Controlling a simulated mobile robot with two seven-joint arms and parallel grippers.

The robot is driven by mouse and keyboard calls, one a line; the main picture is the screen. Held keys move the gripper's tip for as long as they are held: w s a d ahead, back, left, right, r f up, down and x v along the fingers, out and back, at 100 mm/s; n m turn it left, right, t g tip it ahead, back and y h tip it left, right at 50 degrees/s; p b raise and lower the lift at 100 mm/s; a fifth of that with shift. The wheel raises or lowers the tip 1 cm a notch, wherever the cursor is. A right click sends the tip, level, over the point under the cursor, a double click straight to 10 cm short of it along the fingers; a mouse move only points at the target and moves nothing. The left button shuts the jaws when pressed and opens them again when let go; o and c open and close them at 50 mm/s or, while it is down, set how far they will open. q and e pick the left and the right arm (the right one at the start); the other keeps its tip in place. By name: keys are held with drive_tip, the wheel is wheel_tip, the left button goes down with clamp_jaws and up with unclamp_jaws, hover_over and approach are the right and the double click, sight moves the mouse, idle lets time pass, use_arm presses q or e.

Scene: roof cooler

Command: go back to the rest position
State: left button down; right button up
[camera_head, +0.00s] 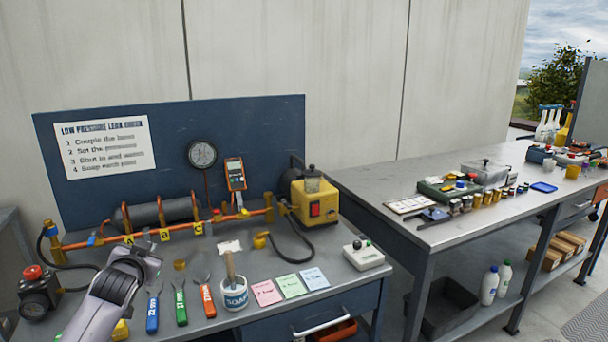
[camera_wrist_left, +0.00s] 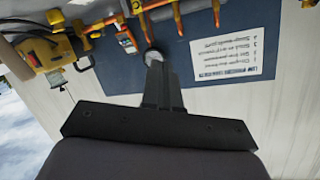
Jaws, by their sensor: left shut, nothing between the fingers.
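My left arm comes in from the lower left of the head view, over the front left of the leak-check bench (camera_head: 255,323). My left gripper (camera_head: 147,241) is small and partly hidden by its own wrist there, near the copper pipe (camera_head: 80,243). In the left wrist view the left gripper's dark fingers (camera_wrist_left: 155,62) are together with nothing between them. That view is upside down and shows the blue back panel (camera_wrist_left: 120,75) and the gauge (camera_wrist_left: 152,55) beyond the fingertips. My right gripper is in neither view.
A soap pot (camera_head: 235,297) with a brush, several coloured tools (camera_head: 180,304) and three coloured cards (camera_head: 291,286) lie near the arm. A yellow pump (camera_head: 314,203) stands right of the pipe. A second long bench (camera_head: 400,175) holds jars and bottles.

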use_arm(q)
wheel_tip(320, 180, up, 4)
drive_tip(key=w+d+f+t+h, duration=0.1)
drive_tip(key=d+t+h, duration=0.1)
drive_tip(key=d+t, duration=0.1)
drive_tip(key=s+d+f, duration=0.1)
drive_tip(key=s+f, duration=0.1)
drive_tip(key=f, duration=0.1)
drive_tip(key=s+d+f+m+g+h, duration=0.1)
drive_tip(key=s+d+f, duration=0.1)
drive_tip(key=f, duration=0.2)
drive_tip(key=s+d+f+h, duration=0.1)
drive_tip(key=s+d+f, duration=0.1)
drive_tip(key=f, duration=0.1)
drive_tip(key=shift+s+d+f+g, duration=0.1)
drive_tip(key=shift+d+f+g, duration=0.1)
drive_tip(key=shift+g, duration=0.1)
drive_tip(key=s+d+f+g+h, duration=0.1)
drive_tip(key=s+d+f, duration=0.3)
drive_tip(key=s, duration=0.6)
drive_tip(key=s+d+f+g, duration=0.2)
drive_tip(key=s+d+f, duration=0.2)
drive_tip(key=s+f, duration=0.4)
drive_tip(key=s+d+f+g+h, duration=0.1)
drive_tip(key=s+d+f, duration=0.3)
drive_tip(key=s, duration=0.9)
drive_tip(key=shift+s+f+g+h, duration=0.3)
drive_tip(key=shift+f+g, duration=0.4)
drive_tip(key=shift+f, duration=0.2)
